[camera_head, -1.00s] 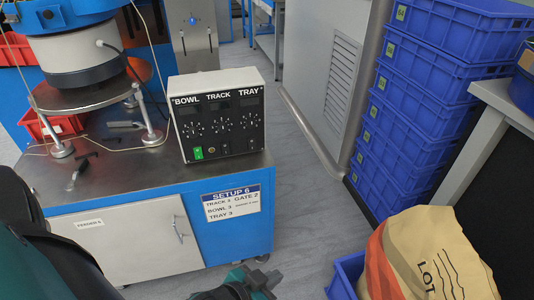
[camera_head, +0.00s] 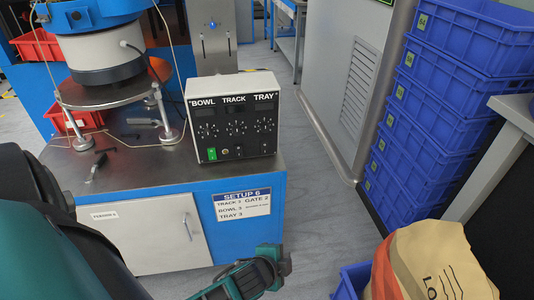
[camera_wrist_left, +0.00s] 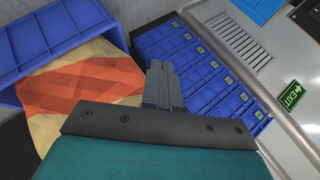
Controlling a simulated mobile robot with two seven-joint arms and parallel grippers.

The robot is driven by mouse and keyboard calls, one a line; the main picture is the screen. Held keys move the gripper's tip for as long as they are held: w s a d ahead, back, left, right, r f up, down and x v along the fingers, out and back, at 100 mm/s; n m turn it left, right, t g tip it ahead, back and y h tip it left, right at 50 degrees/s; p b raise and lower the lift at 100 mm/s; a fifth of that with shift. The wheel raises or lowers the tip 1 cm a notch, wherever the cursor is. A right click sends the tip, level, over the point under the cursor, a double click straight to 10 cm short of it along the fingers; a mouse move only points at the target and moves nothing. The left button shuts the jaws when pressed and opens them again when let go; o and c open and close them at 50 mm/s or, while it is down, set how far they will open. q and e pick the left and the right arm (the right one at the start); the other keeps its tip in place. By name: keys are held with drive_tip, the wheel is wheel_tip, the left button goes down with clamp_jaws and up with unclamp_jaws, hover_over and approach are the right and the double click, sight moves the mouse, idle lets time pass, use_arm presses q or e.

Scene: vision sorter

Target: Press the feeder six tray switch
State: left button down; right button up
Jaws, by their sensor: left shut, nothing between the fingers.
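The feeder control box (camera_head: 232,135) stands on the steel top of a blue cabinet, its black front labelled BOWL, TRACK and TRAY. Each label has a dial below it. A green switch (camera_head: 211,154) shows under BOWL. The tray switch (camera_head: 265,148) under TRAY is dark and too small to read its position. My left gripper (camera_head: 284,264) is low in the head view, in front of and below the box, apart from it. In the left wrist view its fingers (camera_wrist_left: 159,85) are together and empty. My right gripper is not in view.
A setup card (camera_head: 242,204) is on the cabinet front. The bowl feeder (camera_head: 106,55) stands left of the box. Blue crates (camera_head: 440,90) are stacked at the right. A beige sack (camera_head: 432,265) in a blue bin is at lower right. Floor is clear between cabinet and crates.

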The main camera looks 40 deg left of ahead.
use_arm(q)
drive_tip(key=w+a+r+m+y+p, duration=0.1)
drive_tip(key=w+a+r+m+y, duration=0.3)
drive_tip(key=w+a+r+m, duration=0.1)
drive_tip(key=w+a+r+m+g+y+p, duration=0.1)
drive_tip(key=w+a+r+m+y, duration=0.4)
drive_tip(key=w+a+m, duration=0.3)
drive_tip(key=shift+w+a+m, duration=0.25)
drive_tip(key=shift+w+m, duration=0.4)
drive_tip(key=shift+m, duration=0.15)
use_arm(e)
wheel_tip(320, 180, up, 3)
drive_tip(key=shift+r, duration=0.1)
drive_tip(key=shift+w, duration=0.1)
